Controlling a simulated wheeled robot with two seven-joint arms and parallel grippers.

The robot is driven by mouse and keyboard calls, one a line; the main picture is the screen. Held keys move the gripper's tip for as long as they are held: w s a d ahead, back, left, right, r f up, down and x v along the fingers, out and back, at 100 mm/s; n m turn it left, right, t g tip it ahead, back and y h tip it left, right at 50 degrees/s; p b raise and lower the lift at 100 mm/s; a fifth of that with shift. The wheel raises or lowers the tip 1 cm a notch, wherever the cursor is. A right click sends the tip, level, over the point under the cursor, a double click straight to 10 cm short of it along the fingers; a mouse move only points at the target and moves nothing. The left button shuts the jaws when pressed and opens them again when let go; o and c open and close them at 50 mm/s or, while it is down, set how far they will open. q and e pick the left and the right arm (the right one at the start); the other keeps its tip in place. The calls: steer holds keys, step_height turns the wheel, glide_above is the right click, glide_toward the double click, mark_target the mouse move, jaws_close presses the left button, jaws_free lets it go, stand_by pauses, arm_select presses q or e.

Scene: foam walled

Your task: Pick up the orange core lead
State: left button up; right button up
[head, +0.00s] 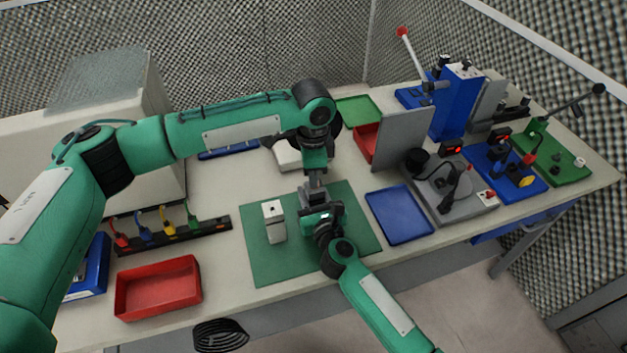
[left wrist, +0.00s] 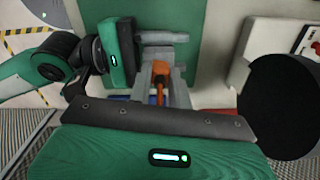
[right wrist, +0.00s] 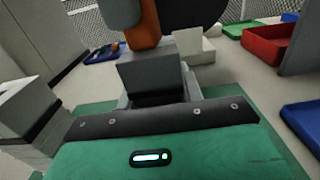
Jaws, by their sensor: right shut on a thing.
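The orange core lead (left wrist: 160,72) shows in the left wrist view as an orange plug with a reddish-orange end nearer the camera. Its orange body (right wrist: 143,24) also rises past the right gripper's fingers in the right wrist view. The two grippers almost meet, so the lead is mostly hidden in the head view.
A pale block (head: 273,222) stands on the green mat (head: 262,265) close left of the grippers. A rack (head: 175,240) with several coloured leads is further left, behind a red tray (head: 158,290). A blue tray (head: 400,215) lies right, beside an upright grey panel (head: 402,138) and fixtures.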

arm_select(q)
jaws_close()
step_height(320, 180, up, 10)
stand_by(0.3)
arm_select(e)
steer(key=o, duration=1.1)
steer(key=shift+s, duration=0.1)
steer(key=v, duration=1.1)
steer(key=shift+s+d, duration=0.15)
steer(key=shift+s, duration=0.2)
